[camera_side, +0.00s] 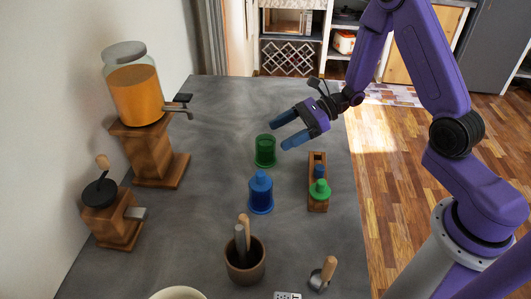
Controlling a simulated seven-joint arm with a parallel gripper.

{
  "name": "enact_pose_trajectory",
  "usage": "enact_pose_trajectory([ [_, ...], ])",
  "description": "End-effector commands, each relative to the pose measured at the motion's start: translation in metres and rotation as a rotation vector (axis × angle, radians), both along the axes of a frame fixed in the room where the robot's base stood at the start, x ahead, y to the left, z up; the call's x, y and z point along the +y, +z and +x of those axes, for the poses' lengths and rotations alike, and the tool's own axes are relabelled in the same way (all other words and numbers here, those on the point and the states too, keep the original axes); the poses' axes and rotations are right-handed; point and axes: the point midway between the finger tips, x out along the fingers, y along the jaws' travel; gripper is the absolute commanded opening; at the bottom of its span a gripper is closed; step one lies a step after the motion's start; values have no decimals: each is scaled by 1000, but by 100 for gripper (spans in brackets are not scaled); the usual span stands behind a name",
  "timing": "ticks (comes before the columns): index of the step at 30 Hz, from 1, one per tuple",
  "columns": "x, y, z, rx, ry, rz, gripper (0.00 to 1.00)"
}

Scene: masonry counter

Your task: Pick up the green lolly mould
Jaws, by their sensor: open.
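A translucent green cup-shaped mould (265,151) stands upright on the grey counter near its middle. My gripper (279,131) is open and empty, above the counter, a little up and right of the green mould in the picture. Its two blue fingers point to the left. The fingers appear apart from the mould. A blue mould (260,194) stands in front of the green one. A wooden holder (317,166) to the right bears a second green piece (320,190) and a small blue piece (319,171).
A juice dispenser (135,90) on a wooden stand and a coffee grinder (114,212) stand at the left. A mortar with pestle (245,262) and a wooden-handled tool (324,274) are at the front. The far part of the counter (225,100) is clear.

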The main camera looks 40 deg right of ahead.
Motion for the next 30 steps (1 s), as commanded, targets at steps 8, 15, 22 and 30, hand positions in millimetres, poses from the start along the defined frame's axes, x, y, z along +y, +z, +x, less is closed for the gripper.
enact_pose_trajectory([
  [8,25,-11,9,0,1,0,82],
  [15,46,-24,12,2,5,0,82],
  [22,68,-34,20,0,2,0,82],
  [30,70,-35,21,0,0,0,82],
])
